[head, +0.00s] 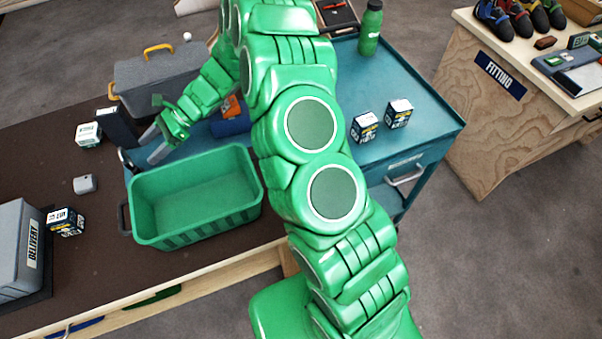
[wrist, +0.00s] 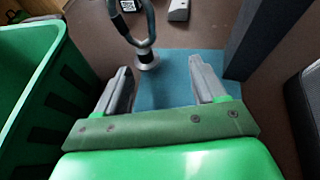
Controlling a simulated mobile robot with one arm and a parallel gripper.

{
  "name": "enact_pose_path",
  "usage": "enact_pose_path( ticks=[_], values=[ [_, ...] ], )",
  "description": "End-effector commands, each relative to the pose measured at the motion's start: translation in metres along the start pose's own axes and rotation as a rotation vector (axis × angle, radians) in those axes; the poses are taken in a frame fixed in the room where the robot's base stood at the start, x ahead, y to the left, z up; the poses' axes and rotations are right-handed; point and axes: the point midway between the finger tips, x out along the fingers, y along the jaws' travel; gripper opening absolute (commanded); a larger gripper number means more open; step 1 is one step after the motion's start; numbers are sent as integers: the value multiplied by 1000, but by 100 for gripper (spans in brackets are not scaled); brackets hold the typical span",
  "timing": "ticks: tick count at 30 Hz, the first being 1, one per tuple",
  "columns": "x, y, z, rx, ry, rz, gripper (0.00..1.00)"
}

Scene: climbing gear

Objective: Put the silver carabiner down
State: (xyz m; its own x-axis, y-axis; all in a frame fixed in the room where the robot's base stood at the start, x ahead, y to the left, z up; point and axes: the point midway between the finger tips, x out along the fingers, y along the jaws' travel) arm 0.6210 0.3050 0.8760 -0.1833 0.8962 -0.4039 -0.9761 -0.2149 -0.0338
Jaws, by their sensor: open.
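A grey metal loop with a silver cylindrical part at its lower end (wrist: 146,58), which looks like the silver carabiner, stands on or just above a blue-teal mat (wrist: 180,85). Its upper end is cut off by the wrist view's top edge. In the head view it appears small and dark (head: 124,158) by the green bin's far left corner. My gripper (wrist: 160,68) is open, with one finger on each side of the silver part and visible gaps to both. In the head view my gripper (head: 150,147) is low beside the bin. I cannot tell what the carabiner rests on.
The green bin (head: 190,237) is close beside my gripper, empty. A dark upright panel (head: 116,128) stands on the other side. A grey box (head: 160,82) and a small grey block (head: 85,183) are nearby. The brown table left of the bin has free room.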

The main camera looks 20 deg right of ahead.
Motion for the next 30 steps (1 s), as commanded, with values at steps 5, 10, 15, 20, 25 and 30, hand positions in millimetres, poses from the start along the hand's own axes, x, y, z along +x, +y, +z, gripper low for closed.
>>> enact_pose_path(
  ticks=[5,10,15,20,25,30],
  values=[
    [-25,-41,29,164,35,-185,70],
    [-62,-80,54,381,48,-403,70],
    [-109,-106,74,616,24,-622,70],
    [-157,-117,87,849,-29,-821,70],
    [-210,-113,97,1101,-119,-1026,70],
    [-261,-92,101,1361,-240,-1220,70]
  ],
)
